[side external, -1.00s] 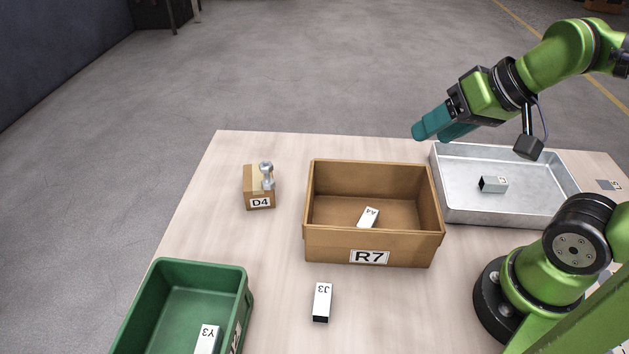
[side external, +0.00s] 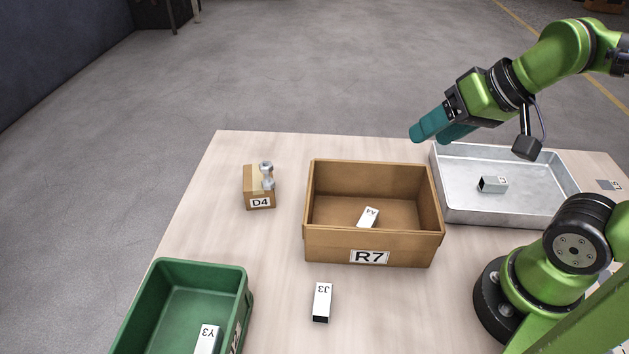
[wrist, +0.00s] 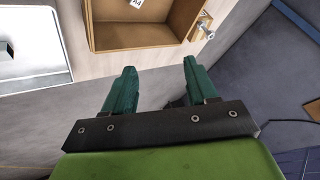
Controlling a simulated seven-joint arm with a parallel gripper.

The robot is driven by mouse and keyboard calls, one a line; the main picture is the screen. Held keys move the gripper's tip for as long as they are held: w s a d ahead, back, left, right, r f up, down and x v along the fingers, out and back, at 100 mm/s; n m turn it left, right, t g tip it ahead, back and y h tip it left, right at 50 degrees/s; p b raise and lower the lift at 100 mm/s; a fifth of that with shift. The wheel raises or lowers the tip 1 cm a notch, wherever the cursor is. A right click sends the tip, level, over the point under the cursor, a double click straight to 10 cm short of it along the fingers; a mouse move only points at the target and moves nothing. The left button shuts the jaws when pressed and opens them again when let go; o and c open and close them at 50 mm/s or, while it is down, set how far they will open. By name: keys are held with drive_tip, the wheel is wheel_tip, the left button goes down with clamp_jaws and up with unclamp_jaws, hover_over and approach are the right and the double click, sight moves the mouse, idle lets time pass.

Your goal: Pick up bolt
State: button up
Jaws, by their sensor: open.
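The bolt also shows in the wrist view (wrist: 205,31), near the upper right, beyond the corner of the larger brown box. My gripper (side external: 432,131) has teal fingers and is raised at the back, above and behind the metal tray, well to the right of the bolt. In the wrist view its two fingers (wrist: 156,75) are apart with nothing between them.
A brown box (side external: 368,244) labelled R7 holds a block A4 (side external: 368,217). A metal tray (side external: 480,217) holds a small block (side external: 493,184). A green bin (side external: 170,268) holds block Y3 (side external: 207,340). Block J3 (side external: 322,302) lies on the table (side external: 275,290).

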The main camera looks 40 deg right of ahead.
drive_tip(key=w+a+n+g, duration=0.35)
drive_tip(key=w+a, duration=0.25)
drive_tip(key=w, duration=0.8)
drive_tip(key=n+g+h, duration=0.2)
drive_tip(key=n+g, duration=0.2)
hover_over(266, 181)
drive_tip(key=shift+m+t, duration=0.25)
drive_tip(key=f, duration=1.7)
drive_tip(key=shift+w+d+f, duration=0.2)
drive_tip(key=shift+w+f, duration=0.05)
drive_tip(key=shift+f, duration=0.05)
clamp_jaws()
drive_tip(key=shift+r, duration=0.1)
